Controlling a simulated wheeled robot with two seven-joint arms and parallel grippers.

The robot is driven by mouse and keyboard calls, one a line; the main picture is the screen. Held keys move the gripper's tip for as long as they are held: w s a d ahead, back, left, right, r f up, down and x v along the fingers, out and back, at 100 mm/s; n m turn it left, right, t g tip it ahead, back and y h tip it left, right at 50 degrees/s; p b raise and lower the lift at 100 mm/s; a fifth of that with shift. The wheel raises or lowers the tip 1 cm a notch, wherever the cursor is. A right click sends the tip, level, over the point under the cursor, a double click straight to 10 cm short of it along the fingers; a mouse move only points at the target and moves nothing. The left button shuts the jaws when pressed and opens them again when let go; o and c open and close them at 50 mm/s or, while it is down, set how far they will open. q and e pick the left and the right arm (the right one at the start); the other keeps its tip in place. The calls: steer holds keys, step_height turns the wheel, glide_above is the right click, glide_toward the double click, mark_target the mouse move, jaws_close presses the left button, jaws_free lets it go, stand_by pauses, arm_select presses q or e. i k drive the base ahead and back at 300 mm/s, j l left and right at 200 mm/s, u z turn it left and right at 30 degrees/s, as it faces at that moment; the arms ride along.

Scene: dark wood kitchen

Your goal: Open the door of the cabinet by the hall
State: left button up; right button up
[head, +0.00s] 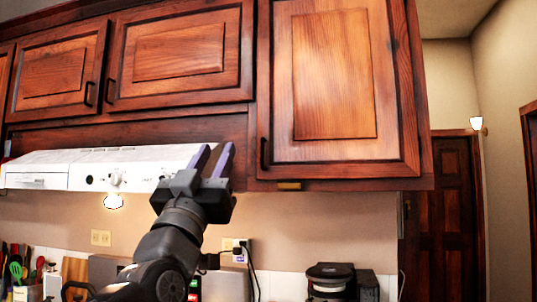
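The cabinet by the hall (335,80) is the tall wooden wall cabinet at the right end of the row, nearest the hallway. Its door is shut. Its dark vertical handle (263,153) is at the door's lower left edge. My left gripper (217,152) points up in front of the white range hood, left of and close to the handle, apart from it in the picture. Its two purple fingers are spread with nothing between them. My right gripper is not in view.
Two smaller shut cabinets (180,55) (58,72) are to the left, above the white range hood (100,168). A black coffee maker (330,278) and utensils (15,268) stand on the counter below. A hallway with a dark door (443,215) is at the right.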

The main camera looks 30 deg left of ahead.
mark_target(336, 95)
steer(key=i+j, duration=0.2)
steer(key=i, duration=0.25)
steer(key=i+j, duration=0.2)
steer(key=i, duration=0.25)
